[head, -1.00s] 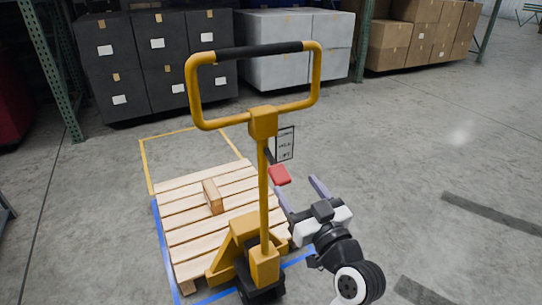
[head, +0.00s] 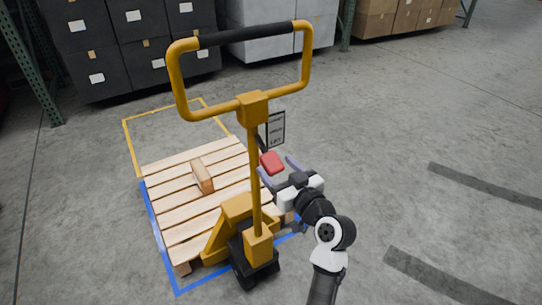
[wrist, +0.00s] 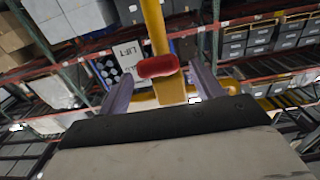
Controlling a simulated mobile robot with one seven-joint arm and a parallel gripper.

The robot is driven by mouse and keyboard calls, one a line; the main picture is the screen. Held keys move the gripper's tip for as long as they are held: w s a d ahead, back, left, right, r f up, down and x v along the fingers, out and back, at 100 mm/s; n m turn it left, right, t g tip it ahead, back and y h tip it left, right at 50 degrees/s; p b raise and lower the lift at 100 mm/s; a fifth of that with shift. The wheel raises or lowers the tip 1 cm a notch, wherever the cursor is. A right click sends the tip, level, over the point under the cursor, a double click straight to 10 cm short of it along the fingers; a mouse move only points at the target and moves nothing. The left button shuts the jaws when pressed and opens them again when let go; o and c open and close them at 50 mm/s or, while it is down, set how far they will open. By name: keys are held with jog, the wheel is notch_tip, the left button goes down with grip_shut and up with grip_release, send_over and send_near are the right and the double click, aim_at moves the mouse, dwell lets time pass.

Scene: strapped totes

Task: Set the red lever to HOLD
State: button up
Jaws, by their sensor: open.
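The red lever (head: 272,162) sticks out from the post of the yellow pallet jack (head: 254,180), just below a small label plate (head: 275,128). In the wrist view the red lever (wrist: 157,66) lies crosswise ahead of the yellow post, between my two fingers. The label plate (wrist: 131,55) shows "LIFT" there; its other words are too small or hidden. My gripper (head: 278,166) is open, its fingers to either side of the lever knob. In the wrist view my gripper (wrist: 160,82) shows no finger touching the lever. The lever's current setting cannot be read.
Stacked totes (head: 140,40) stand at the back. Floor to the right is clear.

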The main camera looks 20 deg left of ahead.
aim_at(275, 164)
jog(key=shift+p+x, duration=0.35)
jog(key=shift+x, duration=1.55)
jog(key=c, duration=1.4)
jog(key=shift+w, duration=0.1)
